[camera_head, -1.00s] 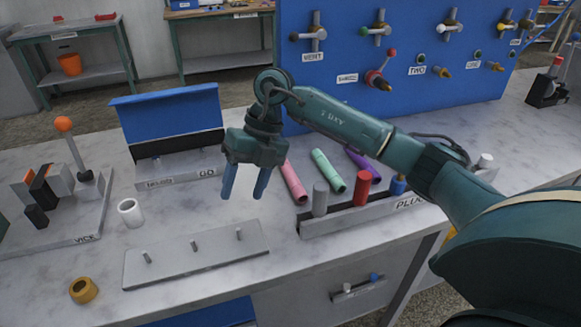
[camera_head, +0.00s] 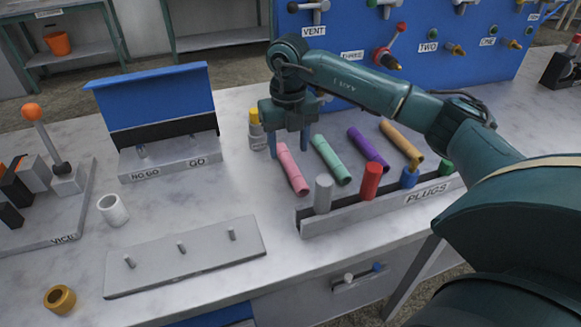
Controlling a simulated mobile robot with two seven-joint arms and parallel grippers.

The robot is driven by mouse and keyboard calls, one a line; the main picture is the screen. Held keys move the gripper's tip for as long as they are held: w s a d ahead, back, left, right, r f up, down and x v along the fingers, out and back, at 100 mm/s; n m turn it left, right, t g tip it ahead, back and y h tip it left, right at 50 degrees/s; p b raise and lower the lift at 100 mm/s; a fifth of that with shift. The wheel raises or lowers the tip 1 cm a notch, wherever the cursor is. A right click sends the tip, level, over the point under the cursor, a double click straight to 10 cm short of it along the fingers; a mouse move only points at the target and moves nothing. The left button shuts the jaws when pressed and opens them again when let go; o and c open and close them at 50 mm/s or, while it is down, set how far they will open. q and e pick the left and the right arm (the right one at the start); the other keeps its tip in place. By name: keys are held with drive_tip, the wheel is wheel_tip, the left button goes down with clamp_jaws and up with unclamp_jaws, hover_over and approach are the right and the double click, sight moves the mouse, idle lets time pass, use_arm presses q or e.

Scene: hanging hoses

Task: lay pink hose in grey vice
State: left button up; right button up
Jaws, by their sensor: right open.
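The pink hose (camera_head: 293,170) lies on the bench, at the left end of a row of short hoses behind the plugs rack. My right gripper (camera_head: 289,150) is open, its two blue fingers pointing down at the far end of the pink hose. I cannot tell whether the fingers touch it or hang above it. The grey vice (camera_head: 62,180) stands at the left edge on a base marked VICE, with an orange-knobbed lever, grey blocks and dark and orange jaw parts. It is partly cut off. My left gripper is not in view.
Green (camera_head: 331,160), purple (camera_head: 368,149) and orange (camera_head: 400,142) hoses lie right of the pink one. The plugs rack (camera_head: 330,222) stands in front. A yellow-capped bottle (camera_head: 257,132) is close left of my fingers.

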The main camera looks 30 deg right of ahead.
sight(291, 163)
drive_tip(key=f, duration=0.5)
drive_tip(key=shift+s+d+f, duration=0.1)
drive_tip(key=shift+s, duration=0.1)
drive_tip(key=c, duration=1.1)
